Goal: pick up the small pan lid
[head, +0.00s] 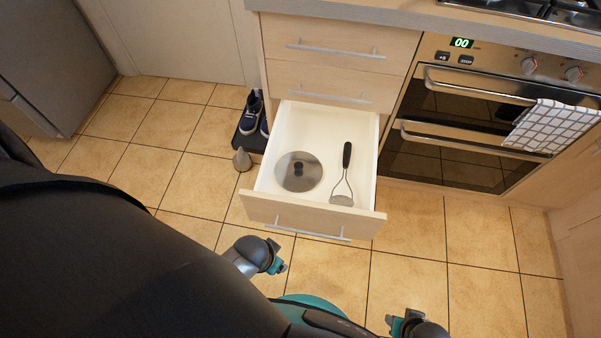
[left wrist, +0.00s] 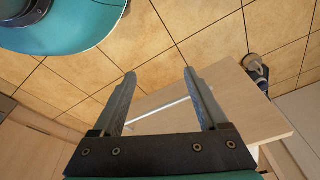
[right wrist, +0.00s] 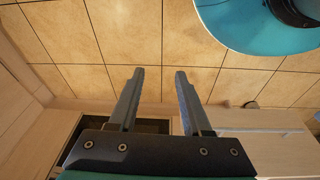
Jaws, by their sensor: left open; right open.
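The small pan lid (head: 298,181), a round silver disc with a dark knob, lies flat in the left part of the open drawer (head: 312,219). A masher (head: 342,199) with a black handle lies to its right in the same drawer. My left gripper (head: 280,266) is outside the drawer, in front of its front panel, open and empty. Its open fingers also show in the left wrist view (left wrist: 160,78). My right gripper (head: 391,321) is farther from the drawer, lower right, open and empty, as the right wrist view (right wrist: 159,75) shows. The lid is not visible in either wrist view.
Closed drawers (head: 338,53) and a counter stand above the open drawer. An oven (head: 455,150) with a checked towel (head: 552,127) is to the right. Tiled floor (head: 420,240) is clear.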

